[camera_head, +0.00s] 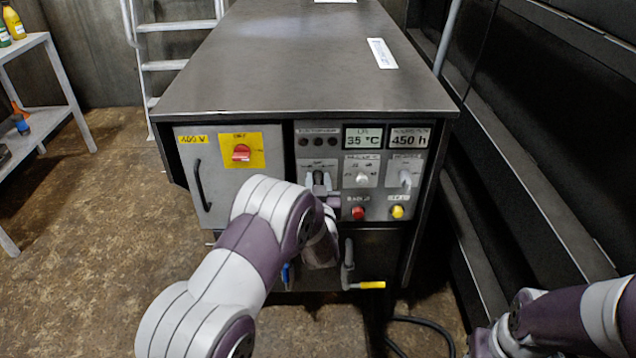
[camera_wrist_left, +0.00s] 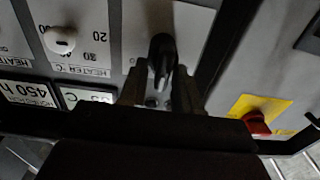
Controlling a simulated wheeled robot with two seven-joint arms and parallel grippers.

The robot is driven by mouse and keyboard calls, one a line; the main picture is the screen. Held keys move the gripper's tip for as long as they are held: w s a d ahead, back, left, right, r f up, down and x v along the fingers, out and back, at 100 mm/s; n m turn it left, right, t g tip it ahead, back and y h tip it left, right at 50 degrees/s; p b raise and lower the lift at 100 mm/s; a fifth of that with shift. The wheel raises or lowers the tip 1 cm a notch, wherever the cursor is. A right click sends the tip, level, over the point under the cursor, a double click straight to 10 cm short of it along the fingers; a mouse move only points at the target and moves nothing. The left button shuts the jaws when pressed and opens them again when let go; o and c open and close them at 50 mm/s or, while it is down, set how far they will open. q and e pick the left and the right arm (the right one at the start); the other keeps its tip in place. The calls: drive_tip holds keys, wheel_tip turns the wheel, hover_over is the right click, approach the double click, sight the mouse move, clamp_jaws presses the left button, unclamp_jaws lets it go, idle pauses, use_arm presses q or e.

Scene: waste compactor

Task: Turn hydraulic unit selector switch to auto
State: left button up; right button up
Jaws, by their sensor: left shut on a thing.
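The hydraulic unit is a grey metal cabinet (camera_head: 310,75) with a control panel on its front. The selector switch, a black knob, sits at the left of the panel, mostly covered by my left gripper (camera_head: 321,184) in the head view. In the left wrist view, which is turned over, the black selector switch (camera_wrist_left: 162,52) stands between the two fingertips of my left gripper (camera_wrist_left: 158,92), which is shut on it. The switch's position markings cannot be read. My right arm shows at the lower right of the head view, but its gripper is not visible.
Beside the switch are a white heater knob (camera_head: 362,179), a red button (camera_head: 358,212) and a yellow button (camera_head: 397,211). A red rotary switch (camera_head: 241,153) on a yellow plate is on the left door. A pipe with a yellow handle (camera_head: 370,285) sticks out below.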

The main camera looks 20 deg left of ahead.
use_arm(q)
drive_tip(key=m+p, duration=0.1)
drive_tip(key=m, duration=0.1)
drive_tip(key=m+p, duration=0.1)
drive_tip(key=m, duration=0.1)
drive_tip(key=shift+d, duration=0.3)
drive_tip(key=m, duration=0.1)
drive_tip(key=m+p, duration=0.1)
drive_tip(key=m, duration=0.1)
drive_tip(key=shift+w+d+f+p, duration=0.1)
drive_tip(key=shift+d+f+p, duration=0.15)
drive_tip(key=shift+p, duration=0.1)
drive_tip(key=shift+f+m, duration=0.1)
drive_tip(key=shift+m, duration=0.7)
drive_tip(key=o, duration=0.7)
drive_tip(key=shift+d, duration=0.1)
